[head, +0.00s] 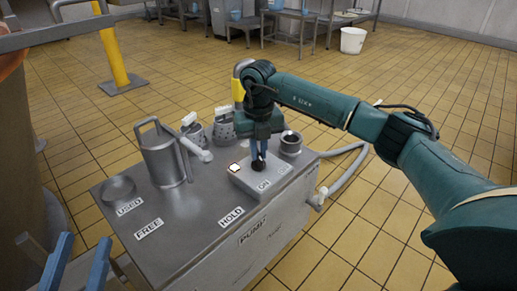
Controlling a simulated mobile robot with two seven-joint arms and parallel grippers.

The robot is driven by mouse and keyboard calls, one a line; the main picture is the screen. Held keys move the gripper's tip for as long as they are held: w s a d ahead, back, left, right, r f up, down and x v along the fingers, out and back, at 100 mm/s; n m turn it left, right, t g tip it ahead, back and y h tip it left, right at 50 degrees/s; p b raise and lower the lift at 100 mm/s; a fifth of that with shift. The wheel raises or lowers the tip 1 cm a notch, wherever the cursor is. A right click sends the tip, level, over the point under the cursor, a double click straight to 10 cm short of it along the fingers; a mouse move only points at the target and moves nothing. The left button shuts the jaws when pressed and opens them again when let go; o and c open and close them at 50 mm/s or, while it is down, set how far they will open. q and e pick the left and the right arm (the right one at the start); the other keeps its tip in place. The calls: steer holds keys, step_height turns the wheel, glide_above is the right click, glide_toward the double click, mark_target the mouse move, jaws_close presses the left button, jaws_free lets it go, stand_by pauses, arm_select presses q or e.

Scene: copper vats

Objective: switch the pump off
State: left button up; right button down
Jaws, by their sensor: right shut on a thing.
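The pump's grey control box (281,187) sits on the metal pump bench. A black switch knob (259,165) stands on it, with an ON label (264,185) in front and a second, hard-to-read label to its right. A small white lamp with a red edge (234,168) is at the box's left corner. My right gripper (258,157) points down with its blue fingers shut on the knob, hiding its upper part. My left gripper (79,258) is low at the left, its blue fingers apart and empty, left of the bench.
The metal bench (190,230) carries a tall jug (163,153), perforated cups (222,134), a small pot (291,143) and a shallow round dish (118,188). USED, FREE and HOLD labels lie along its front. A hose (352,170) leaves at the right. A copper vat (15,170) stands left.

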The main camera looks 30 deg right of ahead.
arm_select(q)
steer(key=shift+r+p, duration=0.15)
steer(key=shift+p, duration=0.15)
arm_select(e)
steer(key=shift+r+n, duration=0.1)
steer(key=shift+n, duration=0.2)
steer(key=shift+r+n+p, duration=0.1)
steer(key=shift+n+p, duration=0.7)
steer(key=shift+p, duration=0.05)
steer(key=shift+n+p, duration=0.7)
steer(key=shift+n, duration=0.2)
steer(key=n+p, duration=0.2)
steer(key=n, duration=0.2)
steer(key=shift+n+p, duration=0.35)
steer(key=shift+n, duration=1.15)
arm_select(q)
steer(key=f+y, duration=0.1)
steer(key=g, duration=0.1)
steer(key=s+f+y, duration=0.1)
steer(key=shift+a+f+g+y+p, duration=0.3)
steer(key=shift+a, duration=0.05)
arm_select(e)
steer(key=shift+n, duration=0.5)
arm_select(q)
steer(key=shift+n, duration=0.3)
arm_select(e)
steer(key=shift+f, duration=0.2)
